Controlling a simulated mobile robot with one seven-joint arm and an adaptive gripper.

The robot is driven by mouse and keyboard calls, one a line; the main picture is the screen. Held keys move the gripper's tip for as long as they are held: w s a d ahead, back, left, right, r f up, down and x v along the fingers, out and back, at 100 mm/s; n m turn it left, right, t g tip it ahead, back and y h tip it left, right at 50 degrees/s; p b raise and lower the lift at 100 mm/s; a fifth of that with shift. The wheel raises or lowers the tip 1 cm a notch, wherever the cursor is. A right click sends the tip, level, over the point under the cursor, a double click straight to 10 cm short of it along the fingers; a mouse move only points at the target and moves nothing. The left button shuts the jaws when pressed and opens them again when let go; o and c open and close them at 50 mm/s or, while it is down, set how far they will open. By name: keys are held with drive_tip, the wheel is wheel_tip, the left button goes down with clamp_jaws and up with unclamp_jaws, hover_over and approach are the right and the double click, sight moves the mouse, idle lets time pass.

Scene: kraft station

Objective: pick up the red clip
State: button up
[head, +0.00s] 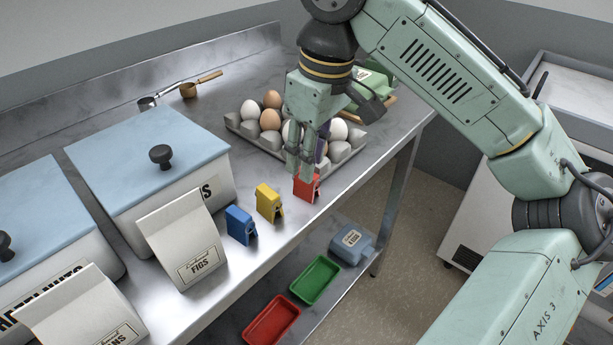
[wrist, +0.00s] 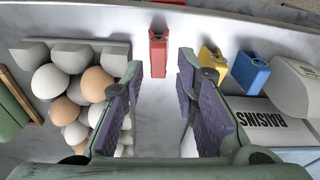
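The red clip (head: 307,186) stands on the steel counter near its front edge, to the right of a yellow clip (head: 268,203) and a blue clip (head: 241,225). In the wrist view the red clip (wrist: 158,54) lies ahead of the gap between my fingers, apart from both. My gripper (head: 303,170) points down, above and just behind the red clip in the head view, and hides part of it. In the wrist view my gripper (wrist: 160,88) is open, with nothing between its purple pads.
An egg carton (head: 344,153) with several eggs is close beside my gripper. Blue-lidded bins (head: 150,150) and paper bags (head: 185,240) stand left. Green (head: 315,280) and red trays (head: 271,320) lie on a lower shelf.

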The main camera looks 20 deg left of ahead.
sight(306, 184)
drive_tip(key=f, duration=0.4)
drive_tip(key=shift+w+a+f, duration=0.15)
drive_tip(key=shift+w+a, duration=0.05)
drive_tip(key=shift+a, duration=0.15)
drive_tip(key=shift+c, duration=0.3)
clamp_jaws()
